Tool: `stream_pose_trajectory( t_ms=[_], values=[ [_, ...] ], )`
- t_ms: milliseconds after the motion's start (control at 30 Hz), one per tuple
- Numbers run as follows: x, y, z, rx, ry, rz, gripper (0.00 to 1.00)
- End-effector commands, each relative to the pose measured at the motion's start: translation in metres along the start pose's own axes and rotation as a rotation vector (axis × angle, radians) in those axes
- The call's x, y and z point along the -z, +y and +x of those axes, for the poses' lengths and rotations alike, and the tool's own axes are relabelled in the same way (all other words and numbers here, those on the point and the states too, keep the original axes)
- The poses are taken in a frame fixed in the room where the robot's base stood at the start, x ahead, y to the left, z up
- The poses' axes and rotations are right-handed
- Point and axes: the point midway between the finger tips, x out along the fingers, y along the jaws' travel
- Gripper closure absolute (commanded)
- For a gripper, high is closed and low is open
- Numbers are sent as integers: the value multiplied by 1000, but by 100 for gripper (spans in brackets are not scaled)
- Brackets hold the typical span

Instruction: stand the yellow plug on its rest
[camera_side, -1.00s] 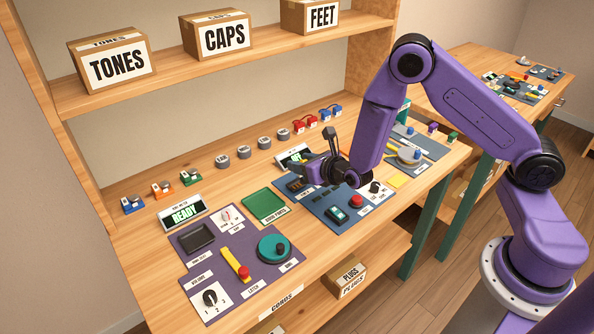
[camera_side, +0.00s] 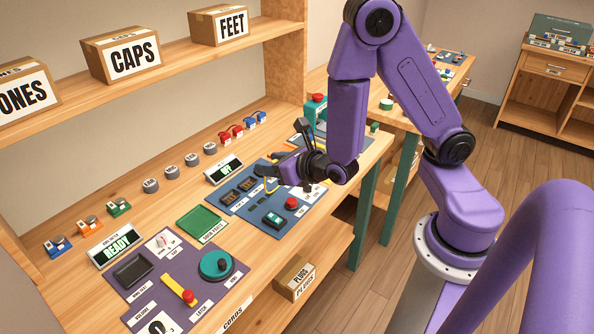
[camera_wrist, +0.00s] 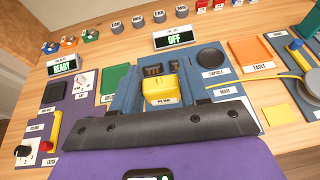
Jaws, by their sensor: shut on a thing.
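In the side view my gripper (camera_side: 270,172) is over the back part of the blue panel (camera_side: 230,207). A thin bit of yellow shows below the fingers there, and most of the plug is hidden. Two dark recessed slots (camera_wrist: 153,70) lie just beyond the plug in the wrist view. I cannot tell which part is the plug's rest, nor whether the plug touches the panel.
A display (camera_wrist: 175,38) reading OFF stands behind the panel, and one reading READY (camera_side: 115,243) stands to the left. A red button (camera_side: 291,203) and a dark-teal block (camera_side: 274,219) are on the panel's front. A green tray (camera_side: 205,224) lies left.

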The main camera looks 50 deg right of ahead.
Motion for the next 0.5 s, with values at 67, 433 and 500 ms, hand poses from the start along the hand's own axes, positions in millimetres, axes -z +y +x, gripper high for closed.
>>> stream_pose_trajectory(
  t_ms=[67, 433, 500],
  values=[
    [2, -14, -3, 65, 2, 26, 86],
    [20, -98, -41, 500, 7, 204, 86],
    [25, -113, -52, 584, 7, 239, 86]
  ],
)
